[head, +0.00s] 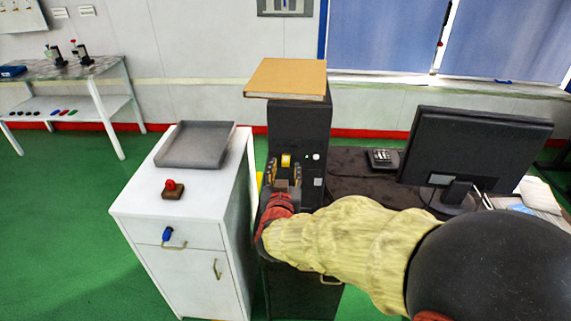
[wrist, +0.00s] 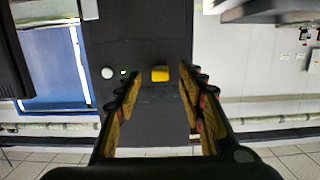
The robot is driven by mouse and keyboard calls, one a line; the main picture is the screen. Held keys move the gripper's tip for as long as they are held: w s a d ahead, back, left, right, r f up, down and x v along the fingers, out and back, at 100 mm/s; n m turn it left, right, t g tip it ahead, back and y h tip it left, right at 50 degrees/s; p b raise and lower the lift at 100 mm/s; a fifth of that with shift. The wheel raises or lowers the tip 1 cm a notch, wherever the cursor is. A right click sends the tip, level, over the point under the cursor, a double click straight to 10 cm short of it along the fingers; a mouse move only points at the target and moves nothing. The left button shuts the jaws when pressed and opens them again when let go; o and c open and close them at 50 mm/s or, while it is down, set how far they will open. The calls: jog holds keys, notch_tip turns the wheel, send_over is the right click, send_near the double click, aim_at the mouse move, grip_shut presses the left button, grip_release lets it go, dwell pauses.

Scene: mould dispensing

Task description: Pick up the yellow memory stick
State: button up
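The yellow memory stick (head: 286,160) sticks out of the front of a black upright computer case (head: 300,122). It also shows in the wrist view (wrist: 160,74), where it lies between and just beyond the fingertips. My gripper (head: 284,170) is in front of the case, with one finger to each side of the stick. In the wrist view my gripper (wrist: 160,82) is open, its fingers apart and empty. I see no contact between the fingers and the stick.
A white cabinet (head: 140,208) at left holds a grey tray (head: 196,145) and a red-topped stamp (head: 173,189). A dark desk with a monitor (head: 475,150) stands at right. Green floor is free at far left.

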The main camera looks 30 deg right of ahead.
aim_at(285, 165)
jog(key=b+x, duration=0.1)
jog(key=x, duration=0.2)
jog(key=shift+w, duration=0.15)
jog(key=shift+c, duration=1.1)
jog(key=c, duration=0.6)
